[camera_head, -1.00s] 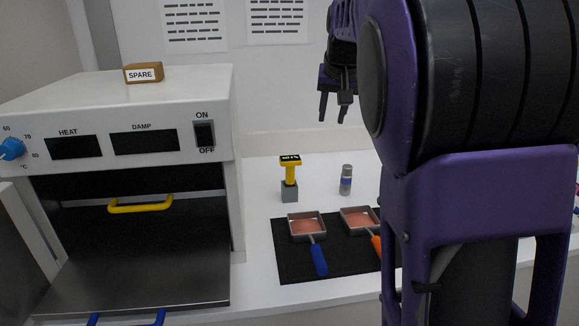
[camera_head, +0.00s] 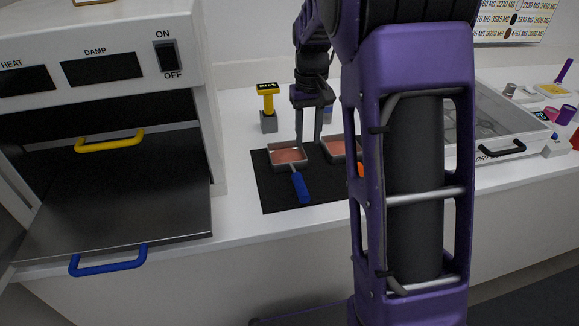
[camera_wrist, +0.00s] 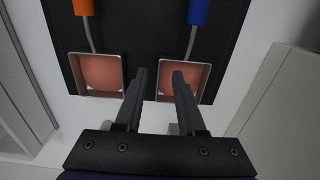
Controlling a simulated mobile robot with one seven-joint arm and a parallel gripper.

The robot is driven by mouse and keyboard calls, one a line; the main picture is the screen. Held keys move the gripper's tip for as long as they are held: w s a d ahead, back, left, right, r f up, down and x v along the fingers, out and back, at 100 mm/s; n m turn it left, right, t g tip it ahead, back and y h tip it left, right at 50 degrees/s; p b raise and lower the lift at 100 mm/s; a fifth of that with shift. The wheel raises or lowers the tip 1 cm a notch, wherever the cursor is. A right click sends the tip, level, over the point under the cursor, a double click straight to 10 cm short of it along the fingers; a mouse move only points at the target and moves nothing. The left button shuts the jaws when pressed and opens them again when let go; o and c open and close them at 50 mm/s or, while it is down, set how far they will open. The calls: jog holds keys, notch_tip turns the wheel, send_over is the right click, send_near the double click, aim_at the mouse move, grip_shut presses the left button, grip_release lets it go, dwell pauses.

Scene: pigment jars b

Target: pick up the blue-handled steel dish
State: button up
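The blue-handled steel dish (camera_head: 288,156) lies on a black mat (camera_head: 265,194), its blue handle (camera_head: 300,189) pointing to the front. It holds reddish-pink material and also shows in the wrist view (camera_wrist: 188,77). A similar dish with an orange handle (camera_head: 336,149) lies to its right, partly hidden by my arm; in the wrist view (camera_wrist: 97,72) it is at the left. My gripper (camera_head: 308,141) is open, pointing down at the blue-handled dish's right wall. In the wrist view my gripper (camera_wrist: 160,72) has one fingertip over the dish and one over the gap between the dishes. The exact height is unclear.
An oven with an open door (camera_head: 120,222) stands left, with yellow (camera_head: 110,140) and blue handles. A yellow-topped tool on a grey block (camera_head: 268,120) stands behind the mat. A small bottle (camera_head: 328,115) is partly hidden behind my gripper. A clear-lidded box (camera_head: 500,130) stands right.

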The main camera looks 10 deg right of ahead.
aim_at(293, 170)
jog(key=shift+w+f+b, duration=0.25)
jog(key=shift+f, duration=1.5)
jog(key=shift+w+f+b, duration=0.2)
jog(key=shift+f, duration=1.5)
grip_shut()
jog(key=shift+r, duration=0.1)
